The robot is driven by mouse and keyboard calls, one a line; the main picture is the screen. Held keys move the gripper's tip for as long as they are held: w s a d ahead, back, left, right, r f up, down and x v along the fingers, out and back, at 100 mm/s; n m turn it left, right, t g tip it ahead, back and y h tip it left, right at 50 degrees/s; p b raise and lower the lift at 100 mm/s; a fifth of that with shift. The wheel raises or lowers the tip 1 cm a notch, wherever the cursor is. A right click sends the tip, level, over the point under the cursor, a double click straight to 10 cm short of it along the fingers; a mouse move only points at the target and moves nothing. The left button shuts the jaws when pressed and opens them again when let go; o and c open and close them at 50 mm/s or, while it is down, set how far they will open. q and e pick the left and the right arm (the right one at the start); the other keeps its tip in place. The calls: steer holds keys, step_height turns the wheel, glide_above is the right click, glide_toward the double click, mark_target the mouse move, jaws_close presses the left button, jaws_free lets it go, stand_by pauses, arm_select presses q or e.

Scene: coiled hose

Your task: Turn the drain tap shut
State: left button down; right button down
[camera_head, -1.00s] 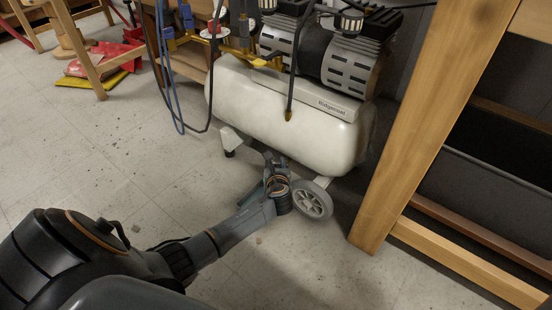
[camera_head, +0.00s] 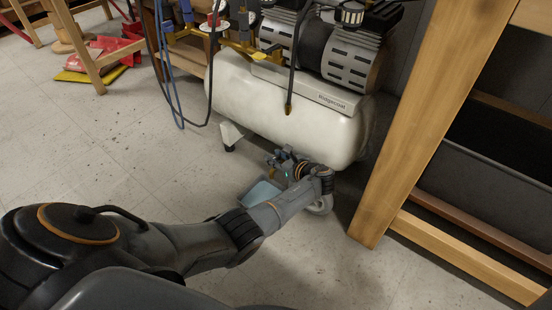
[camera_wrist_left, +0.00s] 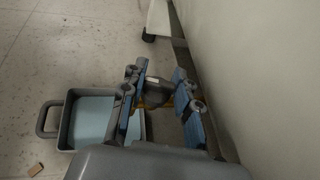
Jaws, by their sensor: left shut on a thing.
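My left gripper (camera_head: 284,163) is low under the white compressor tank (camera_head: 285,110), by its underside. In the left wrist view the gripper (camera_wrist_left: 160,103) has its two blue-padded fingers on either side of a small dark and brass-yellow fitting, the drain tap (camera_wrist_left: 154,93). The gripper is shut on this tap. Most of the tap is hidden by the fingers, and the angle of its handle cannot be told. In the head view the tap is too small and covered to make out. My right gripper is not in view.
A grey pan (camera_wrist_left: 141,128) with a light blue inside sits on the floor beside and below the gripper. A wooden post (camera_head: 400,165) stands to the right. The floor at left is open.

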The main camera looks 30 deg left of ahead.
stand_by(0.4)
arm_select(q)
steer(key=c, duration=1)
jaws_free()
steer(key=shift+f, duration=0.1)
steer(key=shift+o, duration=0.2)
steer(key=v, duration=1.2)
